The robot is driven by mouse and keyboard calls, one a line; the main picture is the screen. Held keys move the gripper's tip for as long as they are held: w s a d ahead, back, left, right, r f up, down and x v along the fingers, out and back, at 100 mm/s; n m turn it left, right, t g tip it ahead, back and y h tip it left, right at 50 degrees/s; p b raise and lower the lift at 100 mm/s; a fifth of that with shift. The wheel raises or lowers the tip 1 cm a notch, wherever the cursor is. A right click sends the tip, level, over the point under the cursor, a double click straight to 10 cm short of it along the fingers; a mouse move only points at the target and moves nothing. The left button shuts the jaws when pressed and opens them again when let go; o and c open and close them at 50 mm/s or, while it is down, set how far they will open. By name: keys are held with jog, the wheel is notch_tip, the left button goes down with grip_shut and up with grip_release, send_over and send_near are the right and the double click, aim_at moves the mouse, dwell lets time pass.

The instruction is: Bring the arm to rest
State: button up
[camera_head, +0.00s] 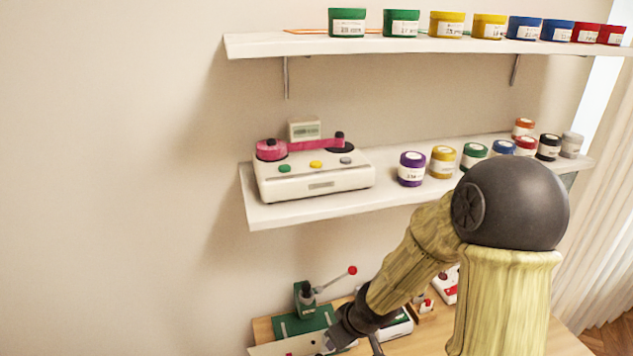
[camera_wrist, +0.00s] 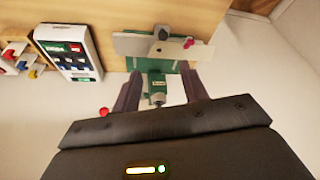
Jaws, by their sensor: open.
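My gripper (camera_wrist: 161,84) shows in the wrist view with its two dark fingers apart and nothing seen gripped between them. Beyond the fingers is a green press-like device (camera_wrist: 157,88) with a pale plate (camera_wrist: 135,44). In the head view my gripper (camera_head: 350,332) is low at the bottom, partly cut off by the frame edge. My arm reaches down from the right. The green device (camera_head: 305,300), with a red-tipped lever, stands just left of my gripper there. I cannot tell whether they touch.
A wooden table (camera_head: 265,330) lies below two wall shelves. The lower shelf (camera_head: 275,215) holds a white machine (camera_head: 315,178) and several jars. The upper shelf (camera_head: 255,45) holds several coloured jars. A white box (camera_wrist: 68,52) with coloured parts sits on the table. The left wall area is clear.

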jog(key=s+d+r+m+g+h, duration=0.1)
jog(key=s+d+r+m+h, duration=0.1)
jog(key=s+d+r+m, duration=0.5)
jog(key=shift+s+d+r+h, duration=0.3)
jog(key=shift+s+r, duration=0.1)
jog(key=shift+s, duration=0.7)
jog(key=shift+w, duration=0.1)
jog(key=shift+s, duration=0.2)
